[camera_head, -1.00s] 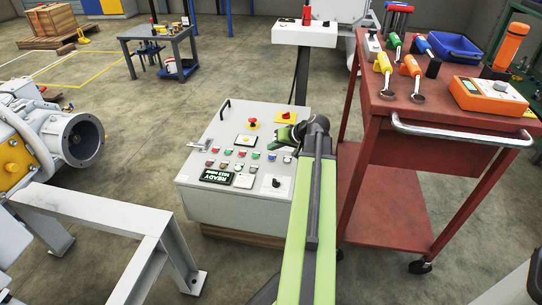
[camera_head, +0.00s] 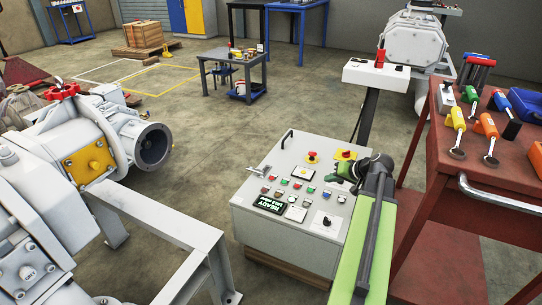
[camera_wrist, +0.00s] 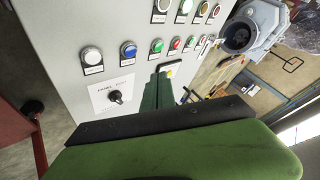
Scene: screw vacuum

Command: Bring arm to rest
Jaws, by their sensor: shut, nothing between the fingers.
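My gripper (camera_head: 347,170) is at the end of my green arm, over the right part of the grey control box in the head view. In the wrist view my gripper's green fingers (camera_wrist: 157,92) are together, with nothing between them. They point toward the face of the control box (camera_wrist: 75,30), which carries several coloured buttons and a black selector knob. Whether the fingertips touch the panel I cannot tell. In the head view the control box (camera_head: 248,212) stands on a wooden base, with a red emergency button and a dark display reading READY.
A red tool cart (camera_head: 450,180) with several coloured tools stands right of my arm. Large grey vacuum machinery (camera_head: 60,205) and its grey frame (camera_head: 185,240) fill the left. A white pedestal (camera_head: 375,78) stands behind the box. Floor (camera_head: 200,185) is open between the machinery and the box.

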